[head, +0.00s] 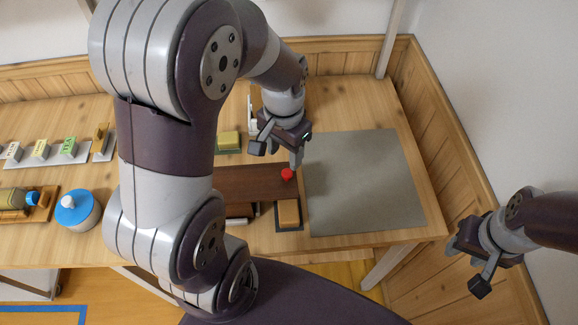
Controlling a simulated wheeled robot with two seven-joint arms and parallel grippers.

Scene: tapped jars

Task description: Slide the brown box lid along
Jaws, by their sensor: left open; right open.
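The brown box lid (248,182) is a flat dark panel in the middle of the table, partly hidden on its left by my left arm. A red knob (287,175) stands at its right end. My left gripper (277,154) is open just behind the knob in the picture, with one fingertip close to it. I cannot tell whether that fingertip touches it. My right gripper (466,268) is open and empty, off the table's right side.
A grey mat (365,185) lies bare to the right of the lid. A tan block on a dark tray (288,214) sits in front, and a yellow block (229,139) behind. A blue-lidded jar (77,209) and labelled pieces (40,150) stand left. Wooden panelling borders the back and right.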

